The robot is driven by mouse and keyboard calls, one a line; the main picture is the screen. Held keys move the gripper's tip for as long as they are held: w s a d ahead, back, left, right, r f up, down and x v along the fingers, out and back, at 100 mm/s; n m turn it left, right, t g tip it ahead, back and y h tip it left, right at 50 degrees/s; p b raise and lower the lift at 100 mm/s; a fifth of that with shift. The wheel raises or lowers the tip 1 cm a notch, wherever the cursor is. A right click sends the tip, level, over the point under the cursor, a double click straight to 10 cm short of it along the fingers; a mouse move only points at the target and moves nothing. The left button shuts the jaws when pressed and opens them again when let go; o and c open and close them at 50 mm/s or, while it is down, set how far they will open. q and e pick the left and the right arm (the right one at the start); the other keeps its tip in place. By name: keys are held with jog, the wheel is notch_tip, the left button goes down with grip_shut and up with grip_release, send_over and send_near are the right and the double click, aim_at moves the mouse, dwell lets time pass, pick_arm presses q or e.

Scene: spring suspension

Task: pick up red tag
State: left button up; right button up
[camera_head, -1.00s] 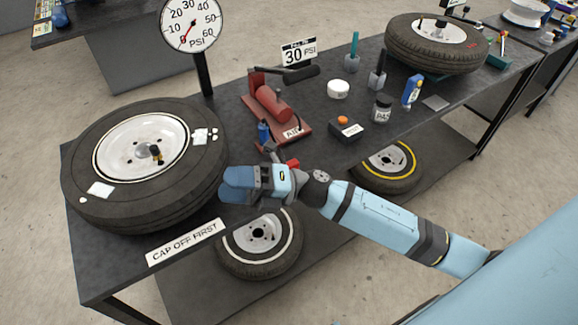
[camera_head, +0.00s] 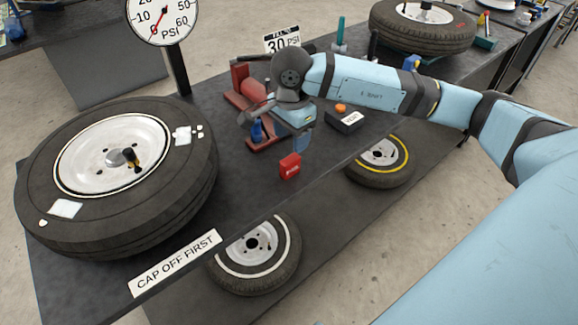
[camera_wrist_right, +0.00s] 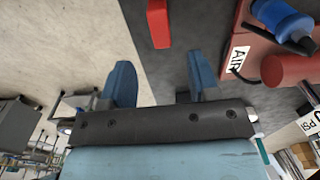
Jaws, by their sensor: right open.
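The red tag (camera_head: 290,166) is a small red block with white lettering. It lies on the dark bench top near its front edge, right of the big tire. In the right wrist view the red tag (camera_wrist_right: 158,22) is at the top, ahead of the fingertips. My right gripper (camera_head: 301,142) points down just above and behind the tag in the head view, partly hidden by its own wrist. In the wrist view the right gripper (camera_wrist_right: 162,78) has its two blue fingers apart, with nothing between them. My left gripper is not in view.
A red air pump (camera_head: 246,88) with a blue part (camera_head: 257,131) stands close behind the gripper. A dark box with an orange button (camera_head: 345,120) is to the right. The big tire (camera_head: 185,215) fills the left side. A "CAP OFF FIRST" label (camera_head: 175,263) marks the front edge.

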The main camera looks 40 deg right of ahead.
aim_at(290, 159)
notch_tip(290, 159, down, 10)
jog(key=shift+a+r, duration=0.15)
jog(key=c, duration=1)
